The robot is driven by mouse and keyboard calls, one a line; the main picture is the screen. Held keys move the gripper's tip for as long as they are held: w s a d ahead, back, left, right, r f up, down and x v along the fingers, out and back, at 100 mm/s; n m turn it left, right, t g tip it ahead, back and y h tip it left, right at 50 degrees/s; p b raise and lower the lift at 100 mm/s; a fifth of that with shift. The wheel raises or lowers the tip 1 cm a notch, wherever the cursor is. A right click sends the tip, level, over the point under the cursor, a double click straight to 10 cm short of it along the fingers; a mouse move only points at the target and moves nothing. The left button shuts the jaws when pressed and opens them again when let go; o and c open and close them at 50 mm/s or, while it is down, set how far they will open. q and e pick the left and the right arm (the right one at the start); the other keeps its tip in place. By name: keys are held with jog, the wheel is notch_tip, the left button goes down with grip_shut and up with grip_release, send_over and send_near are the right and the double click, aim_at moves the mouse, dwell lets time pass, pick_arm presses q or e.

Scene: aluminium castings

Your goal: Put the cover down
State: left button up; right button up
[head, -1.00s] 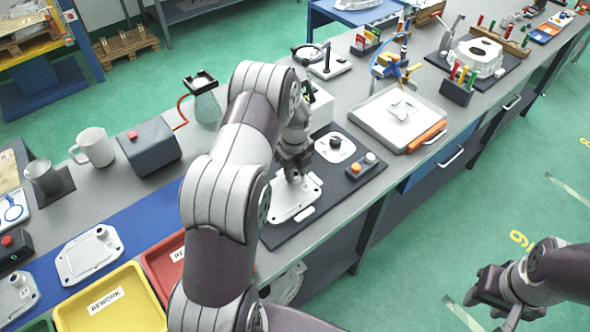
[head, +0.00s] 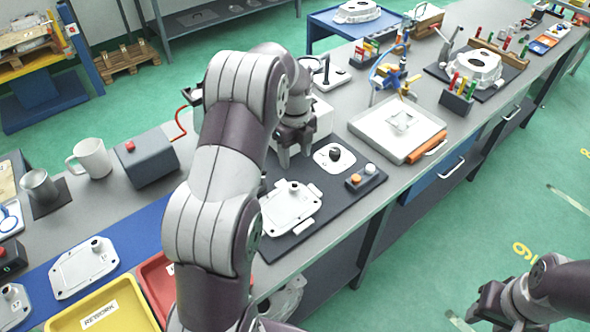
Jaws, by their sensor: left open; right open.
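A light grey metal cover (head: 289,210) with a short round boss lies flat on the dark mat (head: 338,217) on the bench. My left gripper (head: 294,160) is open and empty, above and behind the cover, apart from it. My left arm hides part of the bench and the mat's left side. My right gripper (head: 487,314) is open at the lower right, off the bench over the green floor, partly cut by the frame edge.
A white plate with a black knob (head: 334,156) and a small button box (head: 366,177) share the mat. A white block (head: 322,118) stands behind my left gripper. Similar covers (head: 84,268) lie on the blue strip, near the yellow REWORK bin (head: 122,318) and a red bin (head: 158,284).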

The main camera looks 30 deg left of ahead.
pick_arm(q)
jog(key=s+d+n, duration=0.6)
jog(key=s+n, duration=0.4)
jog(key=n, duration=0.1)
jog(key=s+d+r+n+t, duration=0.1)
jog(key=s+d+n, duration=0.5)
jog(key=s+n, duration=0.4)
jog(key=shift+n, duration=0.7)
jog(key=shift+r, duration=0.1)
